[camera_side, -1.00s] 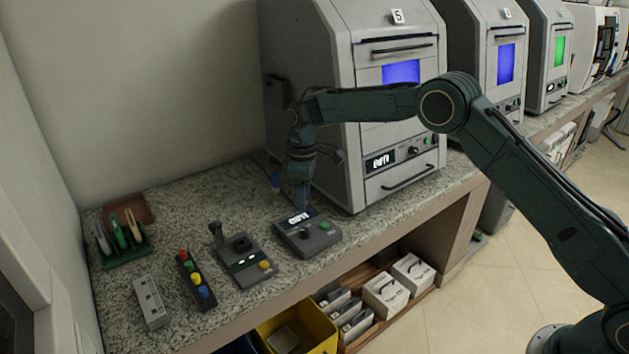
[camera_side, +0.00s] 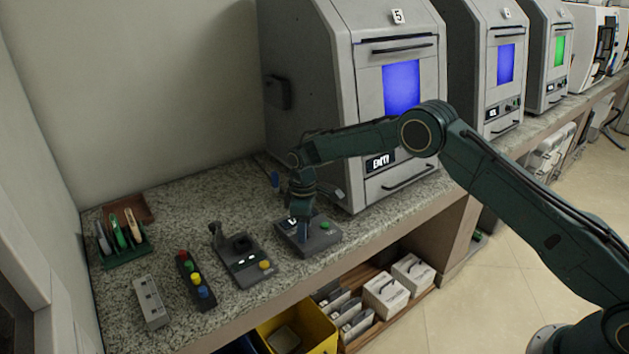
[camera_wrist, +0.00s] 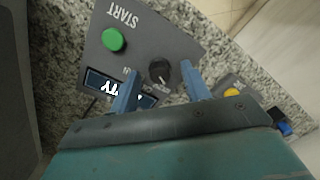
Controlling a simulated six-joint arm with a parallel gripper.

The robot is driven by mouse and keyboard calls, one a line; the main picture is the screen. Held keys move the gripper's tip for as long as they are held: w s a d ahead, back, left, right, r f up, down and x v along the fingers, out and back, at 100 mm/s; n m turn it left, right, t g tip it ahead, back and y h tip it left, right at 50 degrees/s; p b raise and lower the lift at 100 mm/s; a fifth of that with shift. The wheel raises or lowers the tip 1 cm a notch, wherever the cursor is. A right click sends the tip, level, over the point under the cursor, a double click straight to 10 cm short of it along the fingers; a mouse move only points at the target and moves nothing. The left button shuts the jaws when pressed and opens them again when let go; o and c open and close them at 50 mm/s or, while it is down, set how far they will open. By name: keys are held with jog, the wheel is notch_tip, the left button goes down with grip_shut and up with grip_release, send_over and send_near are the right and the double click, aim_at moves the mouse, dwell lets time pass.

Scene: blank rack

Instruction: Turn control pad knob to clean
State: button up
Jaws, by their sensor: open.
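The control pad (camera_side: 322,240) is a dark grey box on the granite counter, below my gripper in the side view. In the wrist view the control pad (camera_wrist: 146,30) shows a round green START button (camera_wrist: 114,39), a small lit display (camera_wrist: 104,83) and a black knob (camera_wrist: 159,70) with a pale pointer mark. My gripper (camera_wrist: 158,86) is open, with its blue fingers on either side of the knob's near edge. I cannot tell if either finger touches the knob. In the side view my gripper (camera_side: 304,231) points down over the pad and hides the knob and part of the display.
A joystick box (camera_side: 246,262) stands left of the pad, then a strip of coloured buttons (camera_side: 195,281), a pale block (camera_side: 151,301) and a green tool rack (camera_side: 124,252). A large grey machine (camera_side: 330,130) stands behind.

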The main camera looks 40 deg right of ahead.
jog(key=c, duration=1)
jog(key=shift+m, duration=0.4)
jog(key=m, duration=2.3)
